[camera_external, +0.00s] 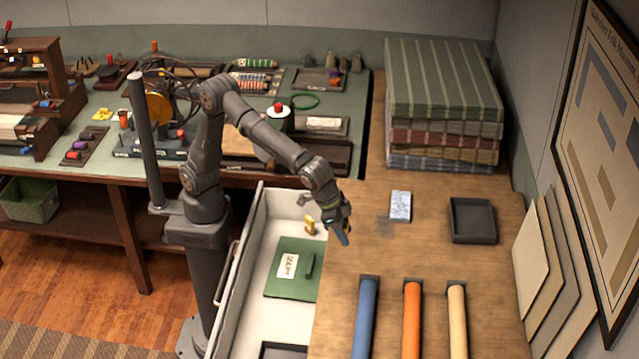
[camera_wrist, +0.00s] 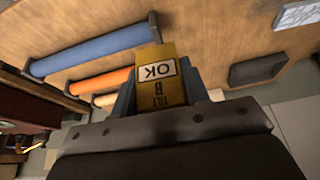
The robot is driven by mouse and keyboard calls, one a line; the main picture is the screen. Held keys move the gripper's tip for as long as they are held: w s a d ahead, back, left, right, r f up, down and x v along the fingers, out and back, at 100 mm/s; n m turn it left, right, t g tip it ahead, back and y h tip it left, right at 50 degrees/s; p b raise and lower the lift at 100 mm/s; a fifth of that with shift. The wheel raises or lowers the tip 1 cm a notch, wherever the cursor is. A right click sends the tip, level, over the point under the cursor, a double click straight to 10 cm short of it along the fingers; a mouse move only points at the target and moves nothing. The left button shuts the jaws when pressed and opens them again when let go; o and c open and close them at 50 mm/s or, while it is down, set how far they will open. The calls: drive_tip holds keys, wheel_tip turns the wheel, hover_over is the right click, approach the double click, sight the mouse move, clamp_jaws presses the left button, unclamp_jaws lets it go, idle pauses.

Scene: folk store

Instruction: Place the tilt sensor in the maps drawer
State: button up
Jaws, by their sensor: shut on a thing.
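The tilt sensor (camera_wrist: 160,75) is a small yellow block marked "TILT B" with a white "OK" label. My gripper (camera_wrist: 160,92) is shut on it, with a blue-grey finger on each side. In the external view my gripper (camera_external: 342,234) is over the left edge of the wooden worktop, beside the open white drawer (camera_external: 238,263). A small yellow thing (camera_external: 310,225) shows just left of the gripper; I cannot tell whether it is the held sensor. Inside the drawer lies a green panel (camera_external: 285,285) with a raised green bar and a white card, its writing too small to read surely.
Blue (camera_external: 365,315), orange (camera_external: 412,315) and cream (camera_external: 457,315) rolls lie on the worktop. A dark tray (camera_external: 472,219) and a pale patterned block (camera_external: 401,206) are farther back. Folded textiles (camera_external: 443,90) are stacked behind. A dark tray edge (camera_external: 283,350) shows at the drawer's near end.

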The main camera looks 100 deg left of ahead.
drive_tip(key=s+a+f, duration=0.2)
drive_tip(key=s+a, duration=0.2)
drive_tip(key=s, duration=0.7)
hover_over(308, 317)
wheel_tip(308, 317, down, 20)
wheel_tip(308, 317, down, 15)
drive_tip(key=shift+r, duration=0.15)
drive_tip(key=w, duration=0.3)
drive_tip(key=shift+w, duration=0.25)
drive_tip(key=shift+w+f, duration=0.25)
drive_tip(key=shift+f, duration=0.45)
